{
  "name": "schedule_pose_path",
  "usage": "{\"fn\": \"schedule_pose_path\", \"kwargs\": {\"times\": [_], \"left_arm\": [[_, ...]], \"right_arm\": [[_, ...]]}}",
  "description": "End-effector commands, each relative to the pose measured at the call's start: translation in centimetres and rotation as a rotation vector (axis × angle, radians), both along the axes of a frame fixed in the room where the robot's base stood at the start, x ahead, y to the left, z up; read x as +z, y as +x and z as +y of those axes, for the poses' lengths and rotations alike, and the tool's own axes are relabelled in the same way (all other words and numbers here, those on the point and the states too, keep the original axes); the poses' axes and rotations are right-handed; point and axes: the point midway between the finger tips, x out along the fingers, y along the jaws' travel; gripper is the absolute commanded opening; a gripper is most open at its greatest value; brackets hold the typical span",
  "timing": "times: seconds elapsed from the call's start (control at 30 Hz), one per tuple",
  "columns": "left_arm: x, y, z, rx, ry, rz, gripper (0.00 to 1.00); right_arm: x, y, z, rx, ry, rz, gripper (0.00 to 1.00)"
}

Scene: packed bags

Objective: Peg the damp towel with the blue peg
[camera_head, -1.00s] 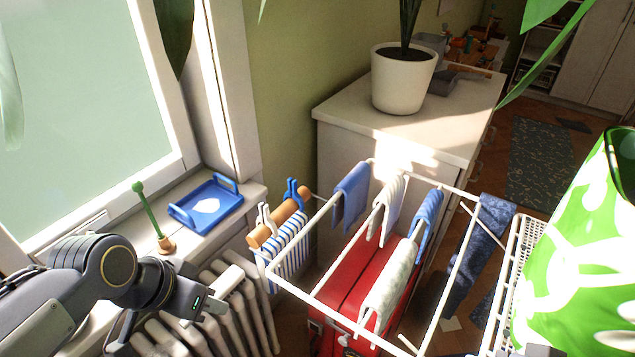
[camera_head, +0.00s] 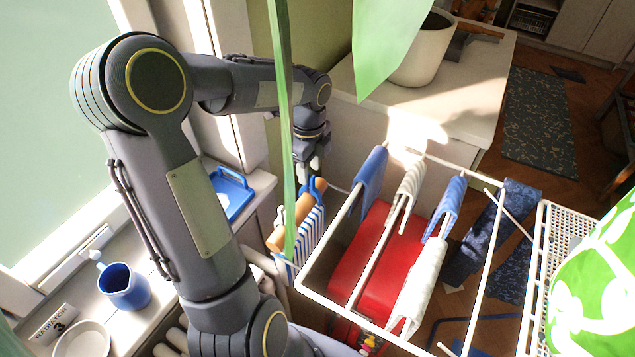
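The blue peg (camera_head: 318,186) sits at the far end of a wooden bar (camera_head: 287,236) above a blue-and-white striped cloth bag (camera_head: 308,238). My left gripper (camera_head: 309,170) points down right over the blue peg; whether its fingers are open or closed on the peg is too small to tell. Cloths hang on the white rack: a blue one (camera_head: 371,177), a pale striped one (camera_head: 409,190), another blue one (camera_head: 447,205) and a whitish one (camera_head: 418,285). I cannot tell which is the damp towel. My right gripper is out of view.
A green leaf (camera_head: 283,90) crosses the view before the bar. The windowsill holds a blue tray (camera_head: 238,190), a blue mug (camera_head: 124,288) and a white dish (camera_head: 83,340). A red case (camera_head: 385,262) stands under the rack (camera_head: 325,302). A potted plant (camera_head: 425,52) stands on the cabinet.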

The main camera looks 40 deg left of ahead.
Motion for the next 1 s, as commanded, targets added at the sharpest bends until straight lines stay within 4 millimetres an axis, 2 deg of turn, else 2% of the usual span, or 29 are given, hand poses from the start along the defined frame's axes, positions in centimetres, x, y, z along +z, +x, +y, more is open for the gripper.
{"fn": "schedule_pose_path", "kwargs": {"times": [0.4, 0.67, 0.97, 1.0], "left_arm": [[-5.4, 0.3, 0.1, 0.002, -0.001, 0.003, 0.38], [-5.7, 0.3, 0.1, 0.003, -0.001, -0.001, 0.38], [-5.7, 0.3, 0.0, 0.003, -0.001, -0.001, 0.02], [-5.7, 0.3, 0.0, 0.003, -0.001, -0.001, 0.00]], "right_arm": [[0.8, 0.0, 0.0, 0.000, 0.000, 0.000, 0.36], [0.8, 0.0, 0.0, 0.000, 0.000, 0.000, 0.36], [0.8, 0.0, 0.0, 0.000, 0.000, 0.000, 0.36], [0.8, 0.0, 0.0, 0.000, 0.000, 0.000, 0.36]]}}
